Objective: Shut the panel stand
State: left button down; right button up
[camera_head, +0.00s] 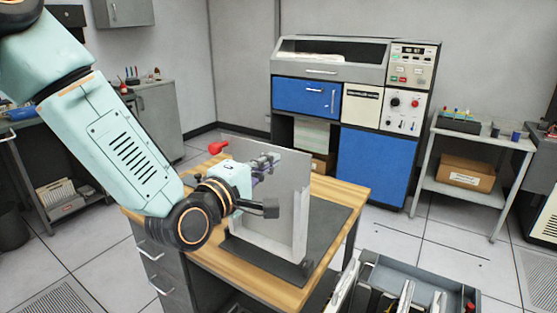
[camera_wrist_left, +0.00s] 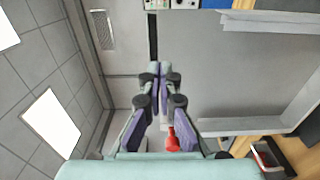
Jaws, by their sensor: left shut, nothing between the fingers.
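The panel stand is a grey upright panel (camera_head: 295,200) on a dark base plate (camera_head: 268,262) on the wooden workbench. A red knob (camera_head: 218,147) shows left of the panel's top; a red piece (camera_wrist_left: 172,140) also shows low in the left wrist view. My left gripper (camera_head: 264,163) is shut and empty, at the panel's upper left side in the head view. In the left wrist view my gripper's fingertips (camera_wrist_left: 160,68) are together, with the grey panel (camera_wrist_left: 270,70) to their right. I cannot tell whether they touch it. My left arm hides part of the stand. My right gripper is not in view.
The wooden workbench (camera_head: 338,186) has drawers at its left. An open grey drawer (camera_head: 400,270) with upright items is at the front right. A blue-and-grey console (camera_head: 375,165) stands behind. A side table (camera_head: 470,150) with a cardboard box is at the right.

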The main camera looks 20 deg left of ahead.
aim_at(287, 151)
pick_arm(q)
jog(key=shift+w+d, duration=0.15)
jog(key=shift+w, duration=0.8)
jog(key=shift+w+d, duration=0.15)
jog(key=shift+w, duration=0.75)
jog(key=shift+w, duration=0.1)
jog(key=shift+w, duration=0.1)
